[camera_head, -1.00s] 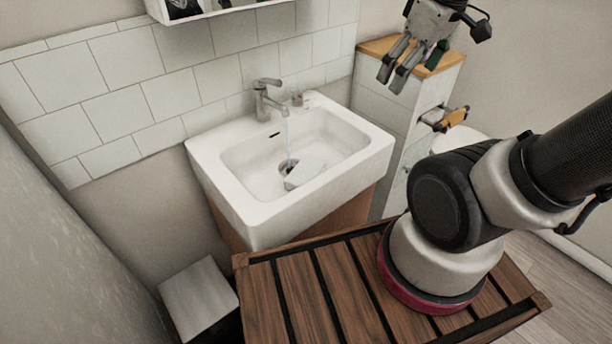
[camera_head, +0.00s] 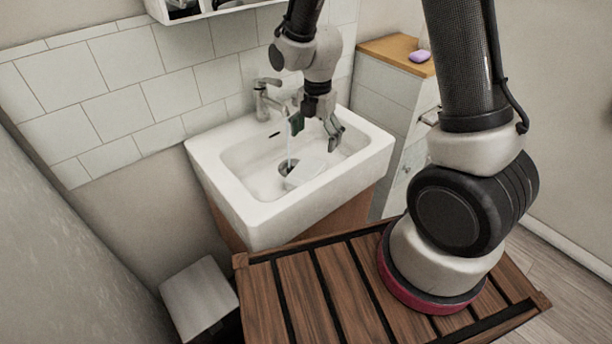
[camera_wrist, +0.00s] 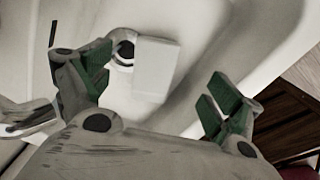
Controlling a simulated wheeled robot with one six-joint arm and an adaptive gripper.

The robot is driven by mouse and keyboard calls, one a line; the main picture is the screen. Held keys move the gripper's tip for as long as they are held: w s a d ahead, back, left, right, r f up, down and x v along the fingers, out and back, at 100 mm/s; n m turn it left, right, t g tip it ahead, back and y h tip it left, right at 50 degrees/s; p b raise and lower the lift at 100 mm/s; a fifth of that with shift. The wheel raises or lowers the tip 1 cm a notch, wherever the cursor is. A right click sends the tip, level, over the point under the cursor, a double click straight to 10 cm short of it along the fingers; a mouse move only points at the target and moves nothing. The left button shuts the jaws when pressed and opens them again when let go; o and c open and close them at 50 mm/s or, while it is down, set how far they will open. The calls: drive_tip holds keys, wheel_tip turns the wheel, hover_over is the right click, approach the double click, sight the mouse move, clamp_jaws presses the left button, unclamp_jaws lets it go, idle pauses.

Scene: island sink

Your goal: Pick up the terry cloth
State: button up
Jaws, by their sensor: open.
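A white, folded-looking piece, which appears to be the terry cloth (camera_head: 303,173), lies in the sink basin beside the drain. In the wrist view the cloth (camera_wrist: 155,68) is a pale, smooth block next to the round drain, partly over its edge. My gripper (camera_head: 316,131) hangs over the sink, pointing down, above the cloth and apart from it. In the wrist view my gripper (camera_wrist: 156,88) has its green-padded fingers spread wide, with nothing between them and the cloth beyond.
The white sink (camera_head: 236,205) has a raised rim around the basin. A tap (camera_head: 266,98) stands at its back, with water running into the basin. A cabinet (camera_head: 385,95) stands right of the sink, with a purple item (camera_head: 419,56) on top. A slatted wooden surface (camera_head: 300,290) is in front.

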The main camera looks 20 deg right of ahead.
sight(312, 163)
drive_tip(key=shift+a+f+n, duration=0.2)
drive_tip(key=shift+f+n, duration=0.1)
drive_tip(key=shift+f, duration=0.2)
drive_tip(key=shift+a+f+n, duration=0.15)
drive_tip(key=shift+f+n, duration=0.15)
drive_tip(key=shift+f, duration=0.2)
wheel_tip(312, 163, down, 8)
drive_tip(key=shift+w+r, duration=0.1)
drive_tip(key=shift+r, duration=0.05)
drive_tip(key=c, duration=1.2)
